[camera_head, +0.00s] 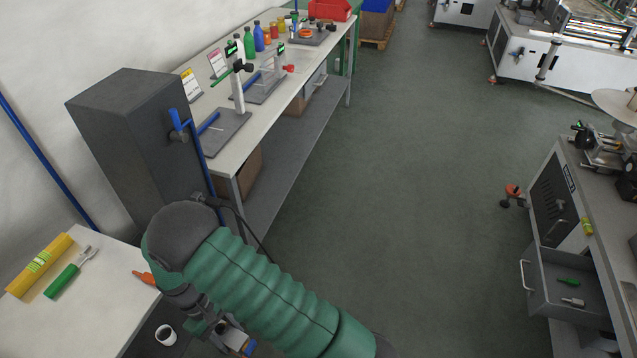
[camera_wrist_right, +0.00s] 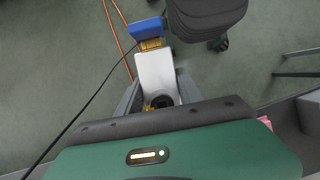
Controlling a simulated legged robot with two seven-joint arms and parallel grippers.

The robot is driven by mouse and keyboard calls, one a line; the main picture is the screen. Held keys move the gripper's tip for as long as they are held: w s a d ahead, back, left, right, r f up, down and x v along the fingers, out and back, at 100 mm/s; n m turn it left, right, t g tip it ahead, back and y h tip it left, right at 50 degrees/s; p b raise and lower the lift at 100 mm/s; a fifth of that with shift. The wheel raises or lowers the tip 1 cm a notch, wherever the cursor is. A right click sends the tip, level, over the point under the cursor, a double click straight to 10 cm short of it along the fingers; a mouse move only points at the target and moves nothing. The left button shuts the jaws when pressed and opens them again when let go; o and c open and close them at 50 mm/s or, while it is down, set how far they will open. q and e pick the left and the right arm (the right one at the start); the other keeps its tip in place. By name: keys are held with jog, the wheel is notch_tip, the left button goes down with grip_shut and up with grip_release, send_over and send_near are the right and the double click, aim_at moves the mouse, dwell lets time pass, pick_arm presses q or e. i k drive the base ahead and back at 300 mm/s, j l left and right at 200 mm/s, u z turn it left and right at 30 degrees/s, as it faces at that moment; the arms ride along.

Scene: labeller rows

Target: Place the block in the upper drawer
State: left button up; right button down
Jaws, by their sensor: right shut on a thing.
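My right gripper (camera_head: 233,341) is low in the head view, beside the left table. It is shut on the block, a pale piece with a blue and yellow-brown end (camera_head: 249,347). In the right wrist view the block (camera_wrist_right: 156,72) sticks out beyond the grey fingers, with its blue end farthest out. It is held above the floor. An open grey drawer (camera_head: 541,300) juts from the bench at the right, far from the gripper. A green thing (camera_head: 568,282) and a small silver thing (camera_head: 573,302) lie in it. My left gripper is not in view.
A dark cabinet (camera_head: 128,140) stands behind.

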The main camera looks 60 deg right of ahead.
aim_at(549, 285)
jog(key=i+l+z, duration=0.1)
jog(key=l+z, duration=0.2)
jog(key=z, duration=0.15)
jog(key=i+l+z, duration=0.1)
jog(key=l+z, duration=0.2)
jog(key=z, duration=0.2)
jog(key=i+l+z, duration=0.15)
jog(key=z, duration=0.3)
jog(key=i+l+z, duration=0.2)
jog(key=z, duration=0.25)
jog(key=i+l+z, duration=0.1)
jog(key=i+z, duration=0.15)
jog(key=z, duration=0.2)
jog(key=i+l+z, duration=0.2)
jog(key=z, duration=0.25)
jog(key=i+z, duration=0.75)
jog(key=z, duration=0.2)
jog(key=i+j+z, duration=0.15)
jog(key=i+z, duration=0.15)
jog(key=z, duration=0.2)
jog(key=i+j+z, duration=0.25)
jog(key=z, duration=0.2)
jog(key=i+j+z, duration=0.5)
jog(key=i+l, duration=0.05)
jog(key=l, duration=0.05)
